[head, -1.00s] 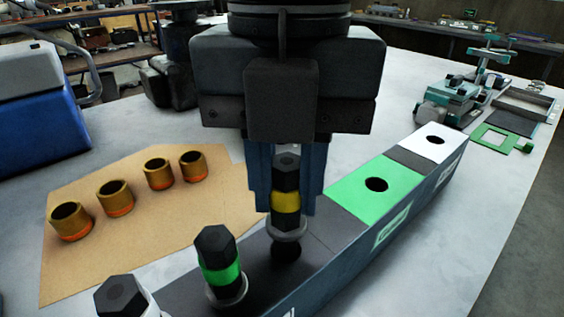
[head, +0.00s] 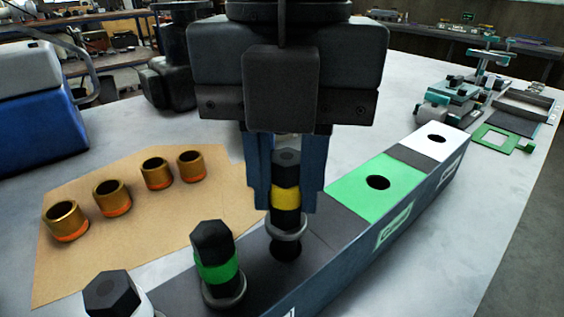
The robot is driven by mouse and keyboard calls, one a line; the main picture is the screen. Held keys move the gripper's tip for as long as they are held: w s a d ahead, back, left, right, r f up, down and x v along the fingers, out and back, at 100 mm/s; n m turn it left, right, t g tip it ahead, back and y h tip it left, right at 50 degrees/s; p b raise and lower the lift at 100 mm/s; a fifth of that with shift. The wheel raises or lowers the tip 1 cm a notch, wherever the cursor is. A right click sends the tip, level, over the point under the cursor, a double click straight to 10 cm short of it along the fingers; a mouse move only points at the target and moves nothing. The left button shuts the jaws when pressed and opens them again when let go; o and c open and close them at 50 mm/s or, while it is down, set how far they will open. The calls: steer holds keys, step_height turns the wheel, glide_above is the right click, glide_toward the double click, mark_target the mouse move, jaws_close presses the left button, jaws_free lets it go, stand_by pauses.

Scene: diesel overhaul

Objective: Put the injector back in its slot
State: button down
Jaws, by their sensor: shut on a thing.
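My gripper (head: 284,200) is shut on the yellow-banded injector (head: 285,194), a black hex-topped piece with a grey collar, held upright. It is over the dark part of the long block (head: 335,253). Its dark lower end shows under the collar against the dark top, and I cannot tell whether it touches or enters a hole. The block has an open hole in a green patch (head: 352,188) and another in a white patch (head: 430,129). The green-banded injector (head: 217,268) stands on the block nearer the camera, left of the held one.
Another hex-topped injector (head: 113,292) stands at the near left, cut off by the frame. Several brass cups (head: 155,174) with orange bands stand on a tan sheet (head: 92,258) at left. A blue box (head: 38,128) is farther left. Teal tooling (head: 452,100) lies at the far right.

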steer(key=shift+f, duration=0.15)
steer(key=shift+f+b, duration=1.25)
steer(key=shift+b, duration=0.6)
steer(key=shift+c, duration=2.3)
jaws_free()
steer(key=shift+r, duration=0.15)
steer(key=shift+r+p, duration=1.5)
steer(key=shift+r, duration=1.85)
